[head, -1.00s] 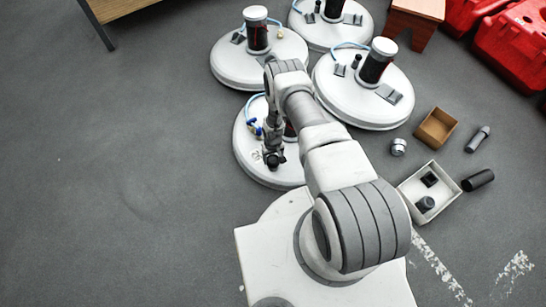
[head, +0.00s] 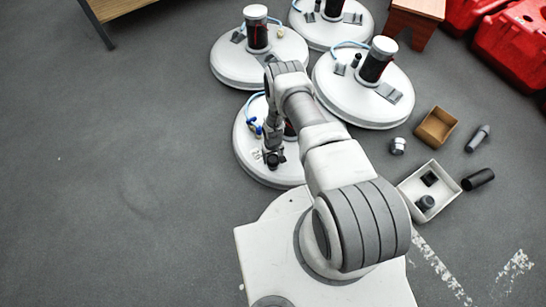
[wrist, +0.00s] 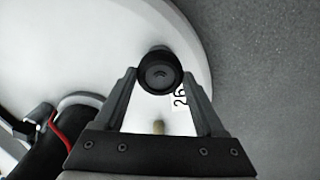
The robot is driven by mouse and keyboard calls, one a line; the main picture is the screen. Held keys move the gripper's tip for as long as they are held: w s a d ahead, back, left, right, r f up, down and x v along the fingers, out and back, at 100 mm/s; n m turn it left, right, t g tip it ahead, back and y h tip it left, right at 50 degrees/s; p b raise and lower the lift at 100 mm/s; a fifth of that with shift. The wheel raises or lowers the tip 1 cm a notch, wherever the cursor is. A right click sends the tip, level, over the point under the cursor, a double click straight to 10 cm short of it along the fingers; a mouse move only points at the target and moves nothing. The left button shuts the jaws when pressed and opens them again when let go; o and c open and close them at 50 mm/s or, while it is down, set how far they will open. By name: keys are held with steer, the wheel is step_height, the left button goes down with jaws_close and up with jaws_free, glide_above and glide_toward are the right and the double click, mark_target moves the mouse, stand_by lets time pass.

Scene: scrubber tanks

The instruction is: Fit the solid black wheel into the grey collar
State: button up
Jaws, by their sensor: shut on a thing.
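The solid black wheel (wrist: 160,74) is held between the two fingertips of my gripper (wrist: 160,80) in the wrist view, with its round face toward the camera. It is over the white round tank lid (wrist: 190,35), near the edge. A dark part shows just behind the wheel's upper rim; I cannot tell whether it is the grey collar or the wheel's own side. The collar is not clearly seen, and whether the wheel touches it cannot be told. In the head view my gripper (head: 273,158) is low over the nearest tank lid (head: 252,168).
A small brass peg (wrist: 159,127) and a "26" label (wrist: 180,96) are on the lid. A black cylinder with a red cable (wrist: 55,140) stands at the left. Other tanks (head: 345,105) stand behind. A white tray (head: 408,189) and brown box (head: 436,126) lie right. The left floor is clear.

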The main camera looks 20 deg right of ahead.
steer(key=shift+f, duration=0.5)
steer(key=shift+c, duration=0.6)
steer(key=o, duration=1.5)
steer(key=shift+r+p, duration=2.35)
steer(key=shift+r, duration=1.15)
